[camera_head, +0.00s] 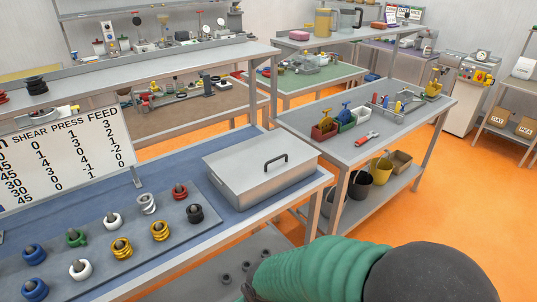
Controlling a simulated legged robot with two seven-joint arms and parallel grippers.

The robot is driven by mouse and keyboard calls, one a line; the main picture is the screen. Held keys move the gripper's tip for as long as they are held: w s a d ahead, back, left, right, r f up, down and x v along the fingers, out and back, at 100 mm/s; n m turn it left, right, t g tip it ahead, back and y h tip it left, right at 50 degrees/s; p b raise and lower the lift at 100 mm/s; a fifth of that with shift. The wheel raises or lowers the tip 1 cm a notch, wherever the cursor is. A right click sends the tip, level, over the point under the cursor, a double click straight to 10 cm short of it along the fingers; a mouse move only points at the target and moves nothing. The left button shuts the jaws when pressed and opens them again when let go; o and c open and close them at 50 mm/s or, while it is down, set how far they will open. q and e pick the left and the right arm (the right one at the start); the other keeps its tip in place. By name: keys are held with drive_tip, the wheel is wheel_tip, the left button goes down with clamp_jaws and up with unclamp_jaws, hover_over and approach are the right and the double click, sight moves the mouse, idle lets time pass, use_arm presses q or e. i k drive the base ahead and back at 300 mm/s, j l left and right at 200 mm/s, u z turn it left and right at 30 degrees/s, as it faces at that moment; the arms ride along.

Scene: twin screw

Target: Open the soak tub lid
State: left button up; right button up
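The soak tub (268,191) is a grey metal box on the blue-topped bench, near its right end. Its flat lid (240,156) lies on top and looks shut. A dark bar handle (272,161) stands up from the lid. A large green ribbed shape with a dark rounded end fills the bottom right, close to the camera; it may be part of my arm. No gripper fingers can be made out, and nothing touches the tub.
Left of the tub, a grey plate (99,268) holds several coloured ring-shaped parts on pegs. A sign with numbers (60,155) stands behind it. A second table (350,151) at the right carries bins (325,131) and a red wrench (367,139). Orange floor (450,210) is clear at right.

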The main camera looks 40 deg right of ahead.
sight(243, 166)
drive_tip(key=i+l, duration=0.1)
drive_tip(key=l, duration=0.25)
drive_tip(key=i+l, duration=0.15)
drive_tip(key=l, duration=0.2)
drive_tip(key=i+l, duration=0.1)
drive_tip(key=l, duration=0.3)
drive_tip(key=i+l, duration=0.15)
drive_tip(key=l, duration=0.2)
